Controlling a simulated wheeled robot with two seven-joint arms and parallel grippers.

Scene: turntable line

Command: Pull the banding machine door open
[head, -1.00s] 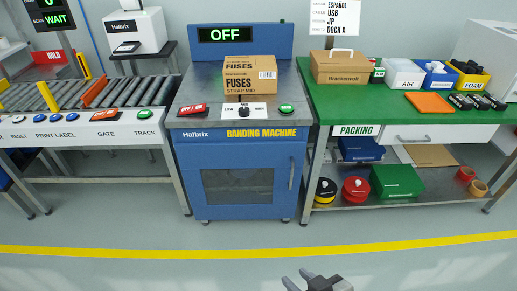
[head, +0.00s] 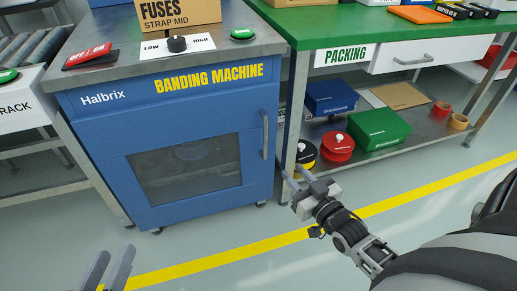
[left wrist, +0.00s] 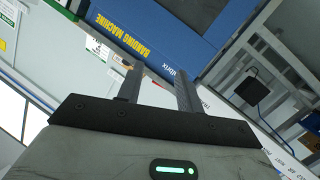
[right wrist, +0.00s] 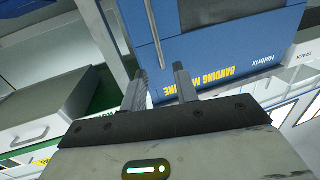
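The blue banding machine (head: 90,130) stands in front of me. Its door (head: 125,172), with a dark window (head: 185,168), looks shut. The grey vertical door handle (head: 265,135) is on the door's right side; it also shows in the right wrist view (right wrist: 154,32). My right gripper (head: 292,172) is open and empty, below and right of the handle, apart from it; its fingers show spread in the right wrist view (right wrist: 159,75). My left gripper (head: 113,258) is open and empty at the lower left, away from the door; its spread fingers show in the left wrist view (left wrist: 155,80).
The packing table (head: 300,38) stands to the right, its front leg (head: 292,110) close to the handle side. Its lower shelf holds a red tin (head: 338,148) and a green box (head: 380,130). A roller conveyor (head: 25,50) is on the left. Floor before the door is clear.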

